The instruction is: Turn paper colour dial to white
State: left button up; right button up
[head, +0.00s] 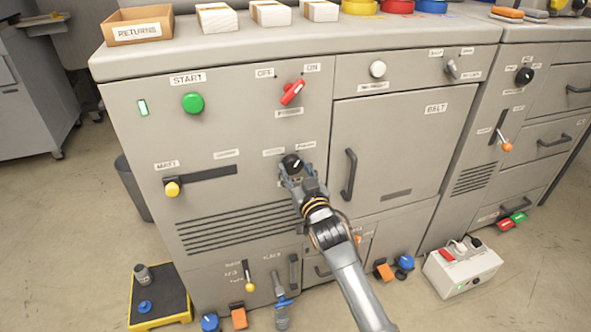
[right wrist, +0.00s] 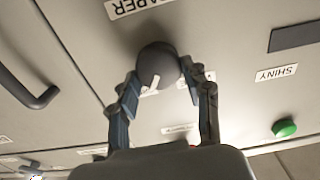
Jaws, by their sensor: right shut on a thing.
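The paper colour dial (head: 292,162) is a round black knob with a pale pointer mark, on the front of the grey machine. The right wrist view shows the dial (right wrist: 157,64) large, under a label reading PAPER (right wrist: 135,6). My right gripper (head: 292,172) is shut on the dial, with one finger on each side of it in the wrist view. The pale pointer shows on the dial's lower part there. Small labels sit around the dial, but their words are too small or partly hidden to read. My left gripper is not in view.
A green START button (head: 193,103), a red switch (head: 292,92) and a yellow-knobbed slider (head: 172,188) share the panel. A door handle (head: 349,175) juts out to the right of my gripper. A white power box (head: 462,268) stands on the floor.

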jog(key=n+p, duration=0.2)
jog(key=n, duration=0.3)
jog(key=shift+a, duration=0.1)
jog(key=n, duration=0.3)
jog(key=shift+a+n+p, duration=0.1)
jog(key=shift+n+p, duration=0.3)
jog(key=shift+f+n, duration=0.15)
jog(key=shift+n, duration=1.05)
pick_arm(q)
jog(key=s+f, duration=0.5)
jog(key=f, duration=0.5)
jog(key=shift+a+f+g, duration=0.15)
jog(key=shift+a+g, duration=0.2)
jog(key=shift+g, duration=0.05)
pick_arm(e)
jog(key=shift+n, duration=1.1)
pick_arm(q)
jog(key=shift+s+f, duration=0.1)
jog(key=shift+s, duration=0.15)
pick_arm(e)
jog(key=shift+s, duration=0.1)
jog(key=o, duration=1.1)
jog(key=shift+o, duration=0.2)
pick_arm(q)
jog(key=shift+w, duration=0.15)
pick_arm(e)
jog(key=v, duration=1.2)
